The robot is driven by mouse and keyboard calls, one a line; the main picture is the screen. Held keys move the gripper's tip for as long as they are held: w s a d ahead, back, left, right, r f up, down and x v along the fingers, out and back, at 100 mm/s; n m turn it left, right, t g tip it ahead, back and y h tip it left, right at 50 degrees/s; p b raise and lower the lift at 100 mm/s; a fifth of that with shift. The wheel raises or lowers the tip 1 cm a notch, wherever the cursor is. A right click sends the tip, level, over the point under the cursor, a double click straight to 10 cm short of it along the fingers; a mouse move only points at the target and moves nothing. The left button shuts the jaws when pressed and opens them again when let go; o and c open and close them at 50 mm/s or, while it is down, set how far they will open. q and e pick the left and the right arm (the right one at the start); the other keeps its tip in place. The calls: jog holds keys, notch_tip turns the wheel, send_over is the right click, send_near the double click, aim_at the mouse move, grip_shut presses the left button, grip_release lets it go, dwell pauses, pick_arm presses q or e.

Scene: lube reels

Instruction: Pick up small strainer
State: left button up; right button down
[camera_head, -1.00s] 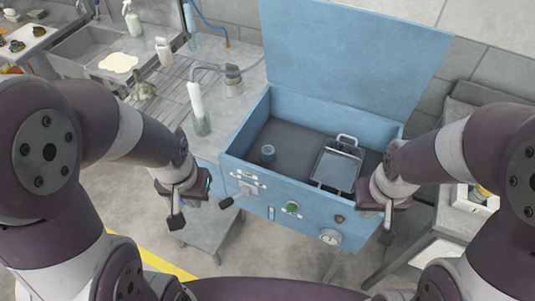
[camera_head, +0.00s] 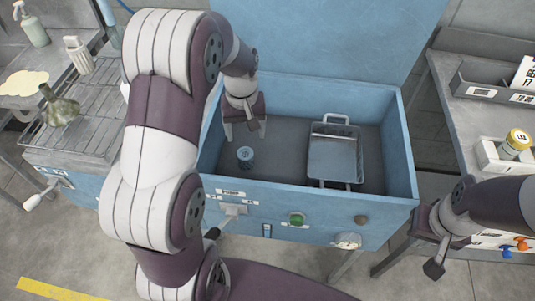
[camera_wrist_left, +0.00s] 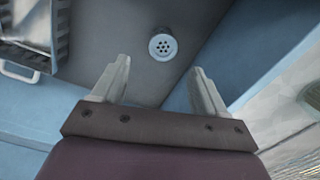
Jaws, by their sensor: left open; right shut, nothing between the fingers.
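The small strainer (camera_head: 245,158) is a small round grey-blue piece on the floor of the open blue box (camera_head: 345,200), near its left side. In the left wrist view the strainer (camera_wrist_left: 163,45) shows a round face with several dark holes, just beyond the gap between the fingertips. My left gripper (camera_head: 246,133) is open and empty, inside the box and above the strainer; its fingers (camera_wrist_left: 160,66) look apart from it. My right gripper (camera_head: 434,268) is shut and empty, outside the box at the front right.
A rectangular metal basket (camera_head: 335,158) with a handle sits in the box's right half. The raised lid (camera_head: 320,40) stands behind. A bench with a yellow-lidded jar (camera_head: 515,143) is to the right. A drain rack (camera_head: 85,120) is to the left.

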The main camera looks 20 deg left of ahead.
aim_at(245, 153)
pick_arm(q)
jog(key=f, duration=0.8)
jog(key=a+f, duration=0.1)
jog(key=f, duration=0.3)
jog(key=shift+w, duration=0.15)
jog(key=shift+d, duration=0.1)
jog(key=c, duration=1.1)
